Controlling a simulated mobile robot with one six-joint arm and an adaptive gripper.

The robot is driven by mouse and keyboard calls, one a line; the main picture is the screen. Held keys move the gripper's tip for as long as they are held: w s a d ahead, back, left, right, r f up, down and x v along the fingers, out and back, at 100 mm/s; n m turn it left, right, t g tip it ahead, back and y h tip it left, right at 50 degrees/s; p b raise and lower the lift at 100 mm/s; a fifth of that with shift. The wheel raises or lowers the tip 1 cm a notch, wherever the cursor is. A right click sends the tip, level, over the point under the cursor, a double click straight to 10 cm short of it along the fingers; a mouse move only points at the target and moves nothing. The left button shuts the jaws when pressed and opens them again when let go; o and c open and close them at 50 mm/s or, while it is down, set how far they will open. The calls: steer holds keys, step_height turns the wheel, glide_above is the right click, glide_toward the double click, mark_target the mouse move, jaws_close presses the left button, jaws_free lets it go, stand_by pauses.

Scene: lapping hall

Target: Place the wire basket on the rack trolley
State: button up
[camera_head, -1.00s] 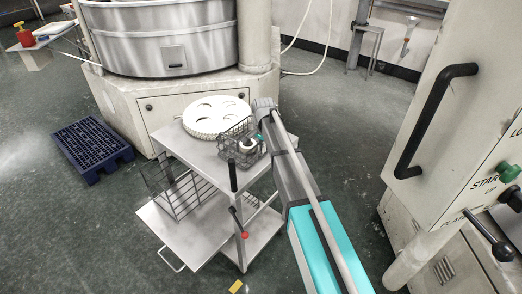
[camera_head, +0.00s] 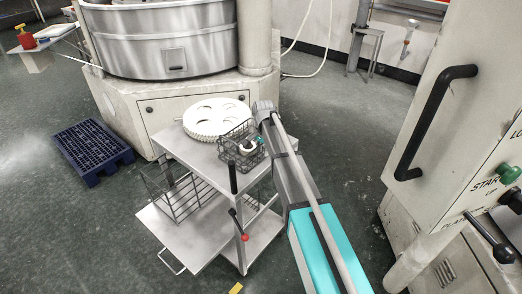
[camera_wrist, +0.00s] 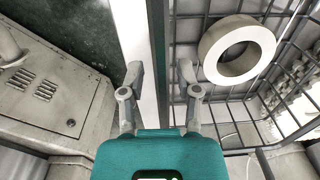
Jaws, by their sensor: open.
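The wire basket (camera_head: 229,150) is a dark mesh basket on the top shelf of the rack trolley (camera_head: 190,150). A pale ring (camera_wrist: 237,50) lies inside the basket. My gripper (camera_wrist: 161,75) is open in the wrist view, with its fingers on either side of the basket's near side rail; I cannot tell whether they touch it. In the head view my gripper (camera_head: 262,140) is small at the basket's right side and partly hidden by my arm. The trolley's lower shelf (camera_head: 185,238) is pulled out and holds a wire rack.
A white round plate with holes (camera_head: 216,118) lies on the trolley top behind the basket. A blue pallet (camera_head: 92,148) is on the floor at left. A machine cabinet with a black handle (camera_head: 436,120) stands at right. A large round machine (camera_head: 165,40) stands behind.

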steer(key=shift+r, duration=0.2)
step_height(320, 180, up, 12)
steer(key=p, duration=1.2)
steer(key=shift+s+d+f, duration=0.1)
stand_by(0.5)
steer(key=s+d+n, duration=0.3)
steer(key=s+d, duration=0.6)
steer(key=s, duration=0.4)
steer(key=s+d+n, duration=0.4)
steer(key=s+d, duration=0.5)
steer(key=s, duration=0.5)
steer(key=shift+n, duration=0.3)
steer(key=shift+a, duration=0.1)
